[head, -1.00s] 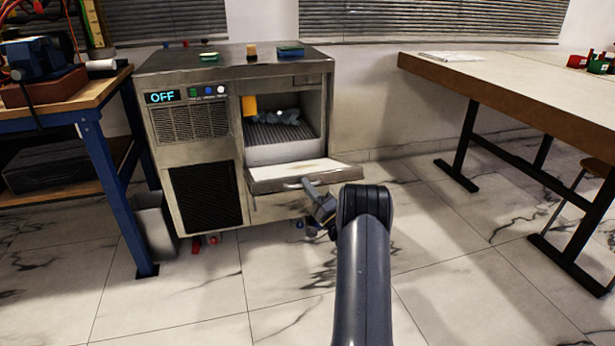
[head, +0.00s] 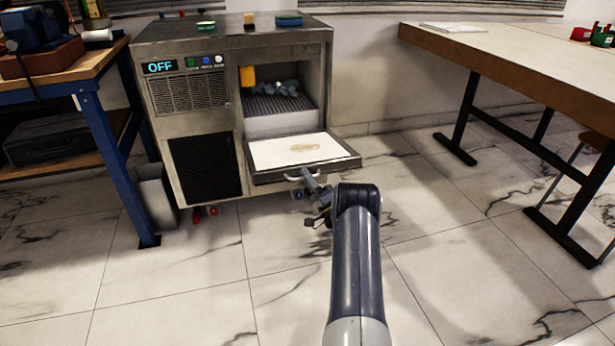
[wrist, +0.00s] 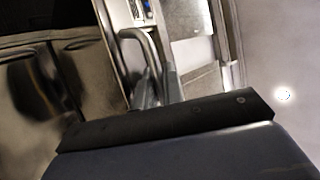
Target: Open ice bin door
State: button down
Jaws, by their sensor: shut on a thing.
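The ice bin door (head: 275,148) hangs folded down from the front of the steel ice machine (head: 230,38). Its white inner face, with a brownish stain, points up, and the door looks about level. The open bin (head: 282,122) shows behind it. The door handle (head: 294,179) is a pale curved bar at the door's outer edge; it also shows in the wrist view (wrist: 137,36). My gripper (head: 311,182) is at the right part of the handle and shut on it. In the wrist view its fingers (wrist: 150,90) meet the bar; the exact contact is partly hidden.
In the bin are a yellow object (head: 247,76) and a bluish crumpled thing (head: 285,88). A blue-legged workbench (head: 100,150) and a grey bin (head: 157,198) stand left. A table (head: 500,75) stands right. The floor in front is clear.

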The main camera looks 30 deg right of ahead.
jog(key=c, duration=1.8)
grip_release()
jog(key=shift+w+a+f, duration=0.1)
jog(key=shift+w+f, duration=0.15)
jog(key=p+v, duration=0.3)
jog(key=v, duration=0.8)
jog(key=shift+s+r, duration=0.1)
jog(key=shift+r, duration=0.1)
jog(key=shift+b+x, duration=1.25)
jog(key=shift+x, duration=3.45)
